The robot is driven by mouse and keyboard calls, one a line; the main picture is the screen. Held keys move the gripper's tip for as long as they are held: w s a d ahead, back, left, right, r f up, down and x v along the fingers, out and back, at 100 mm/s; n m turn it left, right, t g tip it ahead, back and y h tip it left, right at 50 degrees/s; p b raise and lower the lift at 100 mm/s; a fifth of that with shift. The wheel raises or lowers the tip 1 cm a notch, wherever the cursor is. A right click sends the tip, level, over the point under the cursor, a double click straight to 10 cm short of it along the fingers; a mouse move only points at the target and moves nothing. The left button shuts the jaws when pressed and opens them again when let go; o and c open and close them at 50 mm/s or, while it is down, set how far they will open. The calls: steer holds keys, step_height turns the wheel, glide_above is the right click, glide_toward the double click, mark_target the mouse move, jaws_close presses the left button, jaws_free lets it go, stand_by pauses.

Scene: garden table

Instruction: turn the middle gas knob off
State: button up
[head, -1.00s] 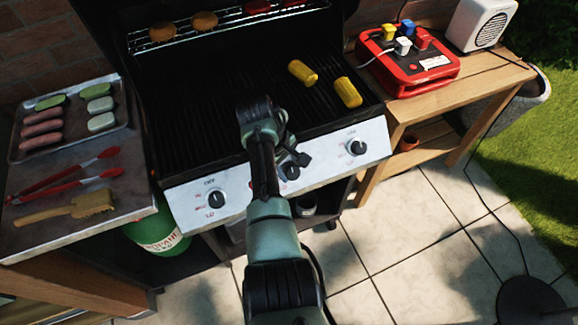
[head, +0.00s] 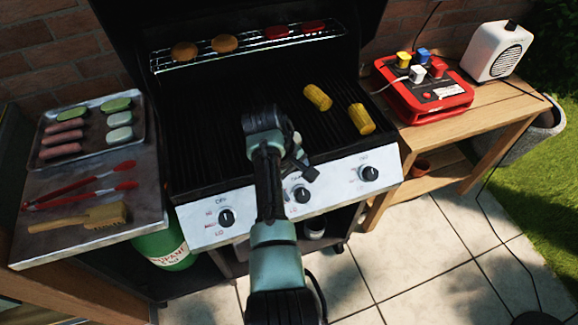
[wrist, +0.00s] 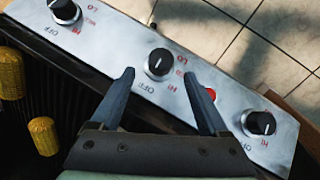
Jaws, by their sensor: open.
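The grill's front panel (head: 335,185) carries three black knobs in a row. The middle gas knob (head: 301,195) is partly beside my gripper in the head view. In the wrist view the middle knob (wrist: 159,63) lies just beyond and between my fingertips, with OFF and red HI/LO marks around it. I cannot tell its exact setting. My gripper (wrist: 159,76) is open and empty, one finger toward each side of the knob, with no clear contact. In the head view my gripper (head: 305,170) is above the panel.
The left knob (head: 226,217) and right knob (head: 368,173) flank it. A red button (wrist: 211,93) sits near one finger. Yellow corn (head: 361,119) lies on the grate. A food tray (head: 148,150) stands left; a red device (head: 440,101) stands on the right table.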

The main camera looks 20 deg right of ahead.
steer(key=v, duration=0.8)
steer(key=shift+r, duration=0.2)
